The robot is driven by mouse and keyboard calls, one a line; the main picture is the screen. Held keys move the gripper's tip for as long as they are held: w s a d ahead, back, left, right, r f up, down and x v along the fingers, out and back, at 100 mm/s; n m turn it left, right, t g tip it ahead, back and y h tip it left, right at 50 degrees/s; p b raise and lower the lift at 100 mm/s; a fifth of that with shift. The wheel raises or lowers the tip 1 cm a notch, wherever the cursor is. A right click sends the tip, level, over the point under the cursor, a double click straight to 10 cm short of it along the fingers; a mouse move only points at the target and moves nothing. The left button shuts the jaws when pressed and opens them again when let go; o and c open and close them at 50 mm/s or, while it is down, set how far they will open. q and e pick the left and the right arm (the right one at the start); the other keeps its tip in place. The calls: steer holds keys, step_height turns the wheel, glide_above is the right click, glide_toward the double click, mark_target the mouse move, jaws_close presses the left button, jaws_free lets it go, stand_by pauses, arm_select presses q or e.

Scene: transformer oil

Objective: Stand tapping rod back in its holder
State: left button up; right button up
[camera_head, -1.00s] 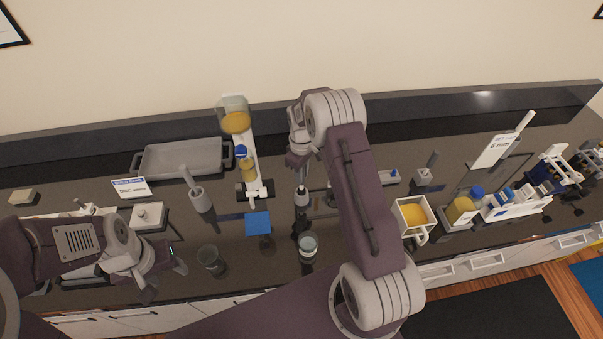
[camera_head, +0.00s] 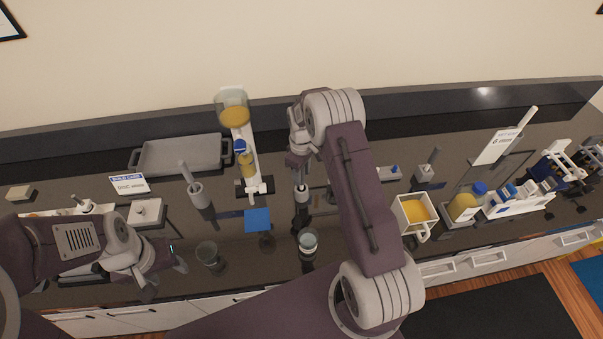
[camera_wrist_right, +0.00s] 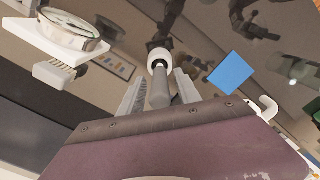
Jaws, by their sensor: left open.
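The tapping rod (camera_wrist_right: 160,88) shows as a grey rod in the right wrist view. Its far end meets a round white collar (camera_wrist_right: 160,60), apparently its holder; how deep it sits cannot be told. My right gripper (camera_wrist_right: 158,92) has its two fingers on either side of the rod, with narrow gaps visible. In the head view my right gripper (camera_head: 300,165) is above a white-topped dark upright piece (camera_head: 301,195) and hides part of the rod. My left gripper (camera_head: 165,268) is open and empty near the counter's front edge, at the left.
Another grey rod in a white cup (camera_head: 195,190) stands to the left. A tall stand with an amber vessel (camera_head: 235,115), a blue square (camera_head: 257,220) and glass cups (camera_head: 209,256) (camera_head: 308,243) are nearby. A grey tray (camera_head: 182,156) lies at the back left.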

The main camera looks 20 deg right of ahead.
steer(key=shift+r, duration=0.1)
step_height(320, 180, up, 9)
steer(key=b, duration=0.2)
steer(key=shift+b, duration=0.4)
stand_by(0.4)
